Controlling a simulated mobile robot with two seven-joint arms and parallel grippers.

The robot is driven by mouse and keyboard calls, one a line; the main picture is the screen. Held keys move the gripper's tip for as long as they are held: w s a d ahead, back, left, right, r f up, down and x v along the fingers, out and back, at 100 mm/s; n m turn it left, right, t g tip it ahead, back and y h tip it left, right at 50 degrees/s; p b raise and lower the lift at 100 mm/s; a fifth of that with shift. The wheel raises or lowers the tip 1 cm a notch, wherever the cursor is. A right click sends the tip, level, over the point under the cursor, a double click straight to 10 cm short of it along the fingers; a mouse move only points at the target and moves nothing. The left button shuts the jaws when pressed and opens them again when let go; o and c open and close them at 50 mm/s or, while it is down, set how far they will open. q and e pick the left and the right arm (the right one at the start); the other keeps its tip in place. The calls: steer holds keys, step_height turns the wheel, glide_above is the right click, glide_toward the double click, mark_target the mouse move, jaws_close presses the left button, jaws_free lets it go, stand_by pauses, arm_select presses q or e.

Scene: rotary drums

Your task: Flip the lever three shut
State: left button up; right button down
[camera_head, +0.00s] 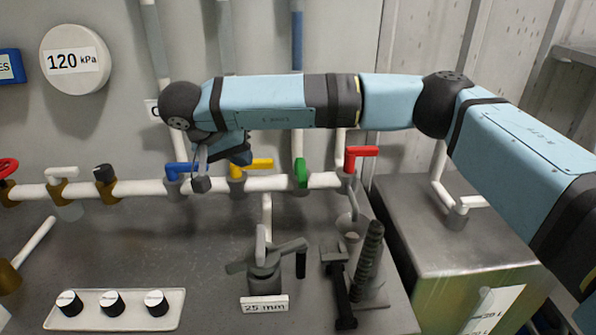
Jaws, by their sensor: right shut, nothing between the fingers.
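Several valve levers sit along a white horizontal pipe (140,187) on the back wall. They include a blue lever (177,168), a yellow lever (262,164), a green lever (301,173) and a red lever (362,152). The green one points down along its valve; the blue, yellow and red ones lie sideways. I see no number marking lever three. My right gripper (201,184) is shut and empty, pointing down just right of the blue lever. I cannot tell whether it touches it. My right arm hides part of the wall above. My left gripper is out of view.
A white lever (62,173), a black-topped valve (104,174) and a red handle (8,167) are further left. A grey clamp (264,275), a threaded rod (369,258) and a knob panel (170,322) occupy the bench.

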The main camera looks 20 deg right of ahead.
mark_target(301, 175)
steer(key=shift+d+r, duration=0.15)
steer(key=w+d+f, duration=0.1)
steer(key=d+f, duration=0.7)
steer(key=d, duration=0.1)
steer(key=shift+w+d, duration=0.15)
steer(key=shift+d, duration=0.05)
stand_by(0.3)
stand_by(0.4)
